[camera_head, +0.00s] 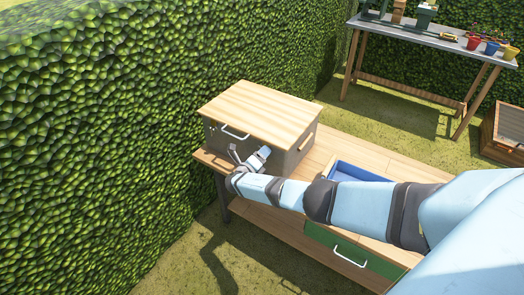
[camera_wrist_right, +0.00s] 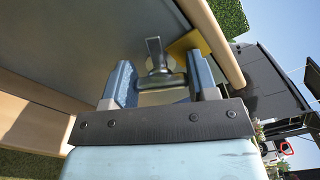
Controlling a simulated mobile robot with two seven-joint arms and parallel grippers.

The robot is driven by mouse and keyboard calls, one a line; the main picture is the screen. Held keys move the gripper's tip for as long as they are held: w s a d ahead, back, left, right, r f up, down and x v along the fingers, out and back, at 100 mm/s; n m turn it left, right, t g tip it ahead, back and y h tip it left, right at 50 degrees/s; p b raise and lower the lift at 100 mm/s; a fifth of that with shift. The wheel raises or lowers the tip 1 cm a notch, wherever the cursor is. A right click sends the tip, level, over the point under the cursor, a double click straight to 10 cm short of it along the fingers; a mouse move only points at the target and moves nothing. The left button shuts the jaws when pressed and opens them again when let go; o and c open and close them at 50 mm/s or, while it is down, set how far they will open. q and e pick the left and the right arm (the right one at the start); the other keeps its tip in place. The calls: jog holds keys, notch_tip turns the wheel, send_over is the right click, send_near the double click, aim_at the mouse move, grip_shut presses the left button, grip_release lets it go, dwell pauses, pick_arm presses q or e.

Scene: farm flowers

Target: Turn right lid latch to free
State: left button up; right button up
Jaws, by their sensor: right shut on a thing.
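The box (camera_head: 301,152) has a pale wooden lid (camera_head: 262,112), grey sides and a white handle (camera_head: 235,133) on its front; the lid looks closed. My right gripper (camera_head: 250,157) is at the box's front, below the lid's edge. In the right wrist view, the dark grey metal latch (camera_wrist_right: 154,50) stands out from the grey panel, between the two blue fingers of my right gripper (camera_wrist_right: 160,80). The gripper is shut on the latch. In the head view my wrist hides the latch. My left gripper is not in view.
The box stands on a wooden bench (camera_head: 372,152) with a blue-lined tray (camera_head: 355,172) and a green drawer (camera_head: 350,250). A tall hedge (camera_head: 110,120) rises on the left. A table (camera_head: 415,38) with pots stands at the back right. A wooden crate (camera_head: 508,132) sits at the right.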

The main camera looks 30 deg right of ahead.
jog(key=n+p, duration=0.1)
jog(key=n, duration=0.2)
jog(key=shift+n, duration=0.3)
jog(key=shift+f+n, duration=0.15)
jog(key=shift+n, duration=1.05)
jog(key=o, duration=0.9)
jog(key=shift+a, duration=0.1)
